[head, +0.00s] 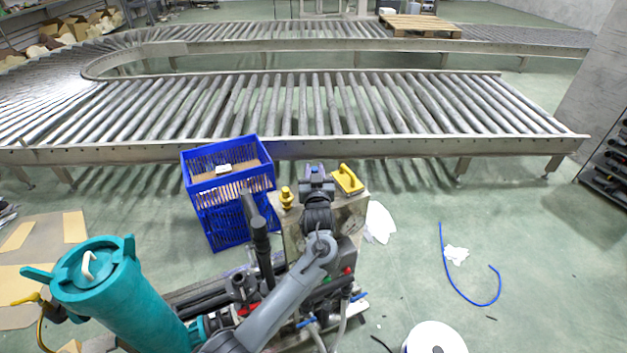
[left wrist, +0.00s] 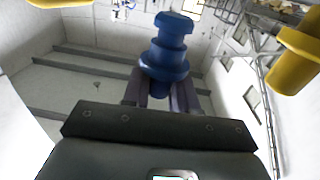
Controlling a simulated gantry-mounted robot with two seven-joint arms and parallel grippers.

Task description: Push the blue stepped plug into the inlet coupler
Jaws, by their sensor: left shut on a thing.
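My left gripper (head: 317,182) is over the metal-topped machine in the head view, with its fingers pointing away from me. In the left wrist view, its two fingers (left wrist: 160,95) are shut on the blue stepped plug (left wrist: 167,50). The plug's stepped body stands out beyond the fingertips, and its lower end is between them. I cannot tell which part is the inlet coupler. My right gripper is not in view.
A yellow fitting (head: 286,197) and a yellow handle (head: 348,179) stand on the machine top (head: 293,235), either side of the gripper. A blue crate (head: 222,205) is to the left, a teal cylinder (head: 125,295) at lower left. A roller conveyor (head: 300,148) runs behind.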

